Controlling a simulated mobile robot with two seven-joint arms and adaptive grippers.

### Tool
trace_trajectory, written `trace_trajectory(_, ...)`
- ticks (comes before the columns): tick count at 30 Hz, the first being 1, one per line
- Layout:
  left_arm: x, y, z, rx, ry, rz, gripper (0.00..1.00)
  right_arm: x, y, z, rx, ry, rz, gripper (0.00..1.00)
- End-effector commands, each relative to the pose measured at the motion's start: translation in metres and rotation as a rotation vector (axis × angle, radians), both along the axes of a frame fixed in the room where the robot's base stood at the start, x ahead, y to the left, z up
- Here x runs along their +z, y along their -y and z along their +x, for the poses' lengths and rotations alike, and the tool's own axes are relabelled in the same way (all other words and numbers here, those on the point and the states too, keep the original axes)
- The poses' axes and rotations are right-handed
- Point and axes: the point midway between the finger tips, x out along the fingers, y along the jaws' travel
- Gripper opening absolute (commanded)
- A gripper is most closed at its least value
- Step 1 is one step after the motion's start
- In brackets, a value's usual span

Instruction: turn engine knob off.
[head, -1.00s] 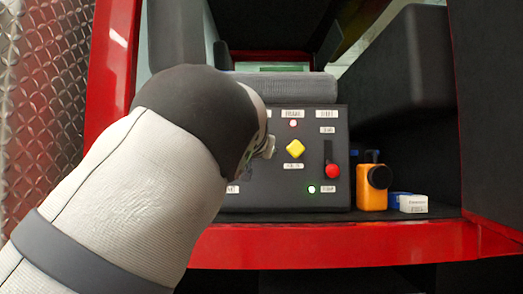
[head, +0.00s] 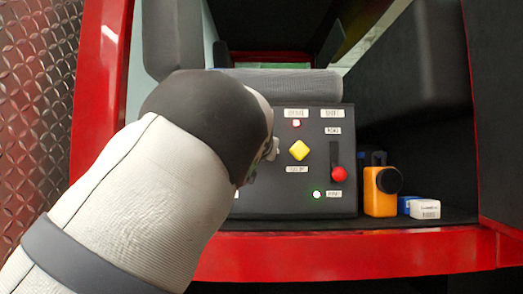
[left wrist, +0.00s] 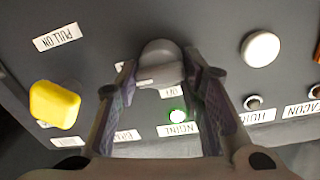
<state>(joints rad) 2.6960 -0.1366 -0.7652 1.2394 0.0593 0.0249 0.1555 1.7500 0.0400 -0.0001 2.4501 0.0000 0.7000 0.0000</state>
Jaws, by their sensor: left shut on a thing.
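The grey engine knob (left wrist: 160,52) sits on the dark control panel (head: 285,195). My left gripper (left wrist: 160,68) is shut on the knob, with one finger on each side of it in the left wrist view. A lit green light (left wrist: 177,116) and an upside-down label like "ENGINE" (left wrist: 178,130) lie between the fingers. In the head view my left arm covers the panel's left part and hides most of the grip. The knob's exact turn angle is hard to tell. My right gripper is not in view.
A white round knob (left wrist: 261,49) is near my fingers. An orange device (head: 382,190) and a small white box (head: 426,209) stand right of the panel.

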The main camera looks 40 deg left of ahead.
Motion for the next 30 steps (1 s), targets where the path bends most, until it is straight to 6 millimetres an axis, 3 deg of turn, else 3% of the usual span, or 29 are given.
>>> trace_trajectory(11, -0.0020, -0.0029, -0.0009, 0.003, 0.096, -0.118, 0.07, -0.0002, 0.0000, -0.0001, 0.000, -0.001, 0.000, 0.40)
trace_trajectory(30, -0.0051, -0.0043, -0.0015, 0.004, 0.479, -0.578, 0.07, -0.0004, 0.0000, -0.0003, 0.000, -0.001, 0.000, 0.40)
